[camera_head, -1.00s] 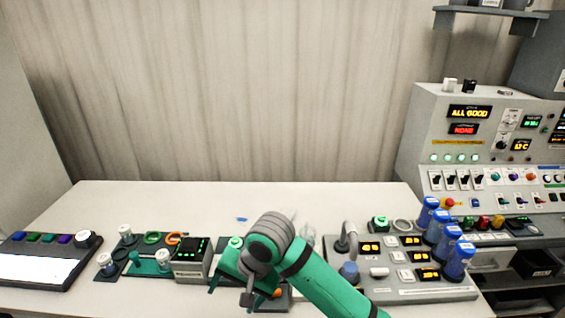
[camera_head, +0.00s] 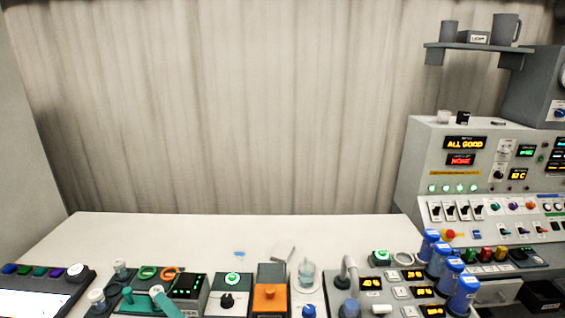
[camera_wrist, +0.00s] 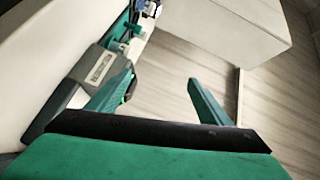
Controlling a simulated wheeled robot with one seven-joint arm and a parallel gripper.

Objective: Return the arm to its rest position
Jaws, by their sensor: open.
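My gripper (camera_wrist: 160,84) shows only in the wrist view. Its two teal fingers stand apart with nothing between them. Beyond the left finger is a grey piece with a light label (camera_wrist: 97,68), and teal and blue parts show behind it. I cannot tell for sure what these are. In the head view my arm and gripper are not in view, and the table (camera_head: 190,232) is seen without them.
A tall control console (camera_head: 430,160) stands at right. The table's back strip is mostly clear.

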